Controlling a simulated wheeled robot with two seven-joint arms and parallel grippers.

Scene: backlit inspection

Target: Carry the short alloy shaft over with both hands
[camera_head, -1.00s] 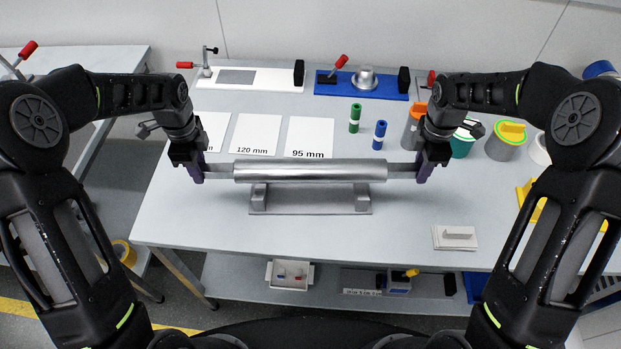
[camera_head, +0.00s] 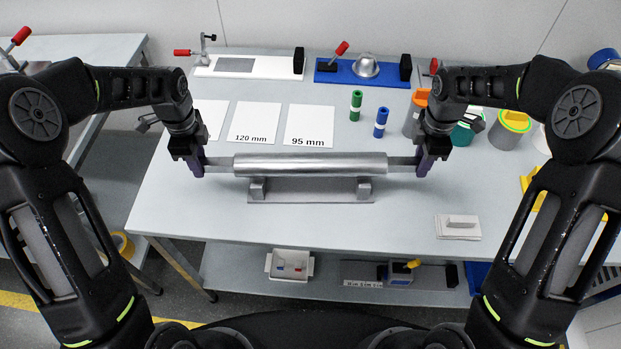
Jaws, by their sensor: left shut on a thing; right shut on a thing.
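The short alloy shaft (camera_head: 310,163) is a bright metal cylinder with thinner ends, held level across the middle of the view. My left gripper (camera_head: 200,164) is shut on its left end. My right gripper (camera_head: 424,163) is shut on its right end. A grey metal cradle (camera_head: 310,192) with two supports stands on the table just below and in front of the shaft in the picture. The shaft appears raised off the supports; the exact gap is hard to tell.
White cards, one marked 95 mm (camera_head: 308,126) and one 120 mm (camera_head: 254,122), lie behind the shaft. A white fixture (camera_head: 250,66) and a blue fixture (camera_head: 363,72) stand at the back. Green (camera_head: 355,105) and blue (camera_head: 380,122) cylinders stand behind right.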

